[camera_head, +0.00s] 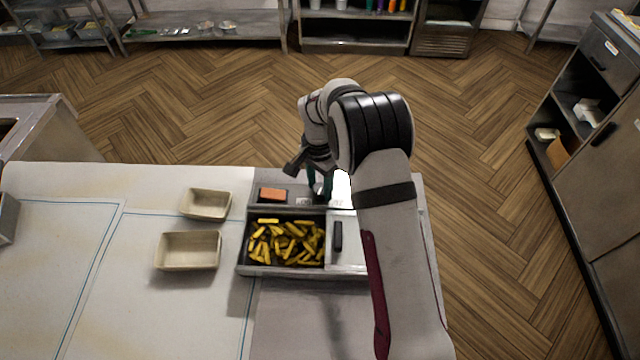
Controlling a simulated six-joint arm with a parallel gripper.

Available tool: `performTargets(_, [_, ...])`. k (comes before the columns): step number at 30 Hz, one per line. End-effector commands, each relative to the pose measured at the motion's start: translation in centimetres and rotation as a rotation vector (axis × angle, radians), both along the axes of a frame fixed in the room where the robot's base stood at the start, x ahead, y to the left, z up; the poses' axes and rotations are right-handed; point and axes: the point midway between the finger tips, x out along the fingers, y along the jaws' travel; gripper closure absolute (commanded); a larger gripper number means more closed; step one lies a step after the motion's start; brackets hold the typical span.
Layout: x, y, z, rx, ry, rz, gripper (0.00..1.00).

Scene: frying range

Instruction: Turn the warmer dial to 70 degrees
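The warmer (243,255) stands at the right end of the counter, with fries (287,242) in its open left well. A white lid (347,228) with a dark handle (338,236) covers the part to the right. An orange display (272,195) is on its far panel, with a small pale label (303,202) beside it. My gripper (319,188) points down over this panel, right of the display. The dial cannot be made out; the gripper and arm cover that area. Whether the fingers touch anything or are open is too small to tell.
Two empty beige trays, one farther (206,204) and one nearer (188,250), stand left of the warmer on the pale counter (60,270). The counter's left part is mostly bare. My arm covers the warmer's right part. Shelves (205,27) stand beyond the wooden floor.

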Motion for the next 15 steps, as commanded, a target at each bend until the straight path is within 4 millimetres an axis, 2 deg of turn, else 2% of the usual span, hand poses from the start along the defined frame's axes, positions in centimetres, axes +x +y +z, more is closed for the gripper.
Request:
performTargets(1, [0.00, 0.00, 0.01, 0.000, 0.000, 0.000, 0.59])
performTargets(8, [-0.01, -0.01, 0.02, 0.000, 0.000, 0.000, 1.00])
performTargets(15, [-0.01, -0.01, 0.04, 0.000, 0.000, 0.017, 1.00])
